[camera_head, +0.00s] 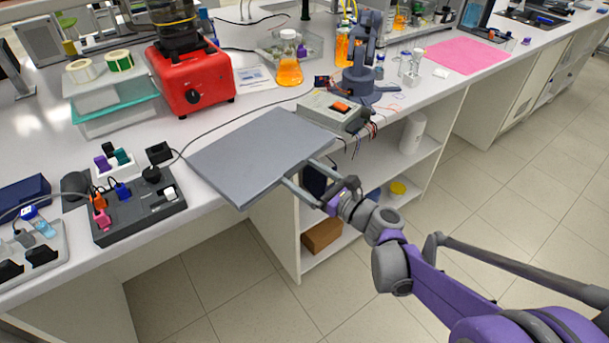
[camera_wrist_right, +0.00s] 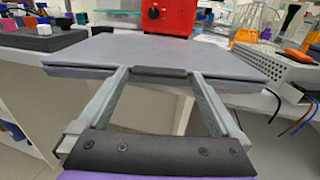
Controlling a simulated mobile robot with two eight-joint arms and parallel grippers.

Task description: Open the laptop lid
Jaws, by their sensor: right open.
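The laptop (camera_head: 255,150) is a flat grey slab with its lid down, lying at the front edge of the bench, its near corner sticking out past the edge. In the right wrist view the laptop (camera_wrist_right: 150,48) shows a thin seam along its near edge and a dark strip (camera_wrist_right: 160,72) in the middle of that edge. My right gripper (camera_head: 300,173) is open, its two fingers apart at the laptop's front edge, one on each side of the strip. I cannot tell whether the fingertips touch the laptop. My left gripper is not in view.
A black power strip (camera_head: 130,212) with plugs lies left of the laptop. A red machine (camera_head: 192,80) stands behind it. A grey box (camera_head: 332,112) with wires is close on the right, near a small purple-grey robot arm (camera_head: 362,65). Open shelves are below the bench.

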